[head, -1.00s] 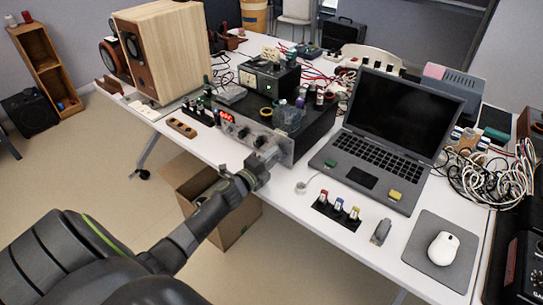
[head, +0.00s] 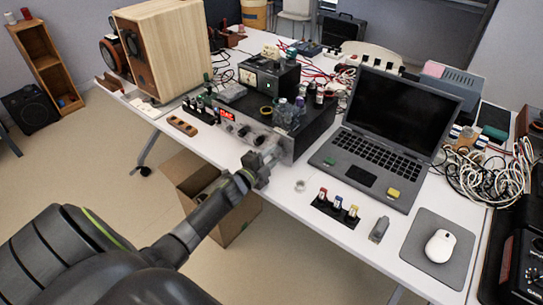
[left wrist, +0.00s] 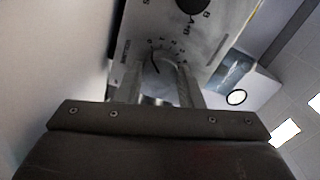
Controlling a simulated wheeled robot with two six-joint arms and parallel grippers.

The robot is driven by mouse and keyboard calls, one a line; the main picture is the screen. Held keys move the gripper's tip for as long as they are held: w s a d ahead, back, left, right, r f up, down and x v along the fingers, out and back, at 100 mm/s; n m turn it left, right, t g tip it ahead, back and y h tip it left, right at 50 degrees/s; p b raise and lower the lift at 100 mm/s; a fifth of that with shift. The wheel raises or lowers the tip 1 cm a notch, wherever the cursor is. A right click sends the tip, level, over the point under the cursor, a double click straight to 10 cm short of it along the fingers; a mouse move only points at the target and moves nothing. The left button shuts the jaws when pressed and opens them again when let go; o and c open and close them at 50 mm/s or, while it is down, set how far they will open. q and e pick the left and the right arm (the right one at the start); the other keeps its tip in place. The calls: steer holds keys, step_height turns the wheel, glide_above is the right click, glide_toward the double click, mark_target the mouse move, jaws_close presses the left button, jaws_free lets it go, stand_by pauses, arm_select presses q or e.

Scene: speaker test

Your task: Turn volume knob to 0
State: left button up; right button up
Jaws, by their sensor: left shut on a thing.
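The amplifier (head: 288,147) is a dark box with a silver front panel, small knobs and a red lit display (head: 226,115), standing on the white table. My left gripper (head: 268,153) reaches its front panel near the right end. In the left wrist view, the volume knob (left wrist: 163,74) is a round silver knob with a dark pointer line, with printed scale numbers around it. The two fingers of my left gripper (left wrist: 160,88) are shut on it from both sides. The fingers hide part of the knob and scale. My right gripper is in neither view.
A laptop (head: 355,180) stands open right of the amplifier, with a mouse (head: 440,246) on a grey pad farther right. A wooden speaker (head: 177,55) stands back left. A cardboard box (head: 240,224) is on the floor under my left arm. Cables lie behind.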

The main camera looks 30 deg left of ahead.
arm_select(q)
steer(key=o, duration=1)
steer(key=shift+c, duration=0.2)
steer(key=s+a+b, duration=0.1)
steer(key=s, duration=1.6)
steer(key=shift+s+a, duration=0.2)
steer(key=shift+b, duration=0.3)
